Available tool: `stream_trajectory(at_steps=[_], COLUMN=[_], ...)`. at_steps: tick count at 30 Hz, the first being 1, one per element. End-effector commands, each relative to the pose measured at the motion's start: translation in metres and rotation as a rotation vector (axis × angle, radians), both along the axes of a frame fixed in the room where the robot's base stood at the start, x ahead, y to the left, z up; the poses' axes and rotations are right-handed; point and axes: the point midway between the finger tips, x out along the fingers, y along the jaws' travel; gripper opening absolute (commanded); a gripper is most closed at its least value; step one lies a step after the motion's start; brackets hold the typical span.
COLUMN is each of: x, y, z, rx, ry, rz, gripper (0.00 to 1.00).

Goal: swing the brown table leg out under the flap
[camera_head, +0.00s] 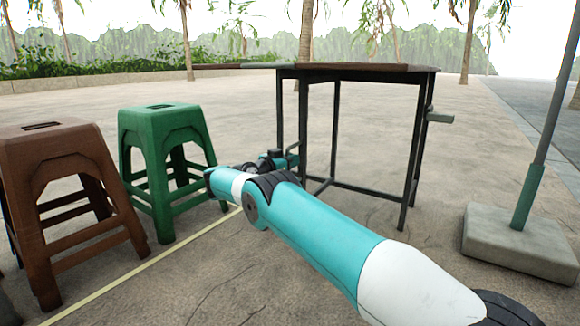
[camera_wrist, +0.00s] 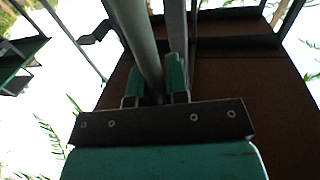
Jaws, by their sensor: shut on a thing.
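The folding table (camera_head: 375,72) stands on thin dark legs in the head view. Its flap (camera_head: 225,66) reaches out level to the left of the top. Two dark uprights, one at the left (camera_head: 280,112) and one beside it (camera_head: 303,125), stand close together below the top's left end. My gripper (camera_head: 292,156) is low beside them, partly hidden by my arm. In the wrist view my gripper (camera_wrist: 154,80) is shut on a table leg (camera_wrist: 138,40), which looks grey there and passes between the teal fingers. The brown underside (camera_wrist: 270,100) shows behind. Which upright is held is unclear from the head view.
A green stool (camera_head: 160,125) and a brown stool (camera_head: 60,165) stand to the left. A pole with a concrete base (camera_head: 515,240) stands at the right. A small bracket (camera_head: 440,117) sticks out of the table's right side. Open paving lies behind the table.

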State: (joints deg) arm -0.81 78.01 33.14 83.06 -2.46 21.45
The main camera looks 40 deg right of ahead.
Motion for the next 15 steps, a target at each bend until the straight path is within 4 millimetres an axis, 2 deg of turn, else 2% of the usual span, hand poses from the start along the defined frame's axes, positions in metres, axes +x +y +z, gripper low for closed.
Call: stream_trajectory(at_steps=[15], x=[0.003], y=[0.006], z=[0.001], rx=[0.0], ry=[-0.003], rz=[0.001], gripper=[0.0])
